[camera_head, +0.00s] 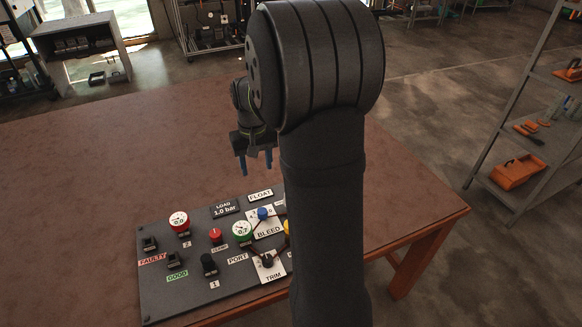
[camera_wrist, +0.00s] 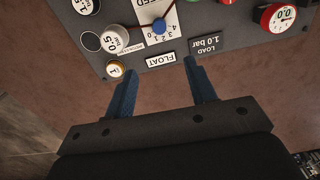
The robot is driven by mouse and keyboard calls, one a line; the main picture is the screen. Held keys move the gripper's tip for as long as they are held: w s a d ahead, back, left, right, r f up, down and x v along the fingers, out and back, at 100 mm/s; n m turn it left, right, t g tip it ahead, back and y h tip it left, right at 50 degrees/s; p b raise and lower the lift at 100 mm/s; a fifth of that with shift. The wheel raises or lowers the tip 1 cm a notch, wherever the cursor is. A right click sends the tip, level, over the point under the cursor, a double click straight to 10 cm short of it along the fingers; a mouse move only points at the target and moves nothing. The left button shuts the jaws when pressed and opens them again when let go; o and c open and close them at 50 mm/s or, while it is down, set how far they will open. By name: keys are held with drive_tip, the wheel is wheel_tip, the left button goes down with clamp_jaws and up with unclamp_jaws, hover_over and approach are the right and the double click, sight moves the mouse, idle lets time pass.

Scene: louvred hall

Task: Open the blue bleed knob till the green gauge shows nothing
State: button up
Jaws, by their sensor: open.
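The blue bleed knob (camera_head: 263,213) stands on a white scale plate marked BLEED on the dark panel. My gripper (camera_head: 257,172) is open and empty, above and behind the panel, apart from the knob. Its blue fingers (camera_wrist: 160,67) point toward the knob's side.
A red gauge (camera_head: 179,221) reads 0.0. The panel (camera_head: 190,285) also carries a red button (camera_head: 215,235), black switches, a TRIM knob (camera_head: 267,261) and a LOAD 1.0 bar plate (camera_head: 225,208). My arm hides the panel's right part. The brown table (camera_head: 100,160) is clear behind.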

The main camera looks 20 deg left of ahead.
drive_tip(key=m, duration=1.8)
approach(262, 211)
drive_tip(key=shift+f, duration=4.95)
clamp_jaws()
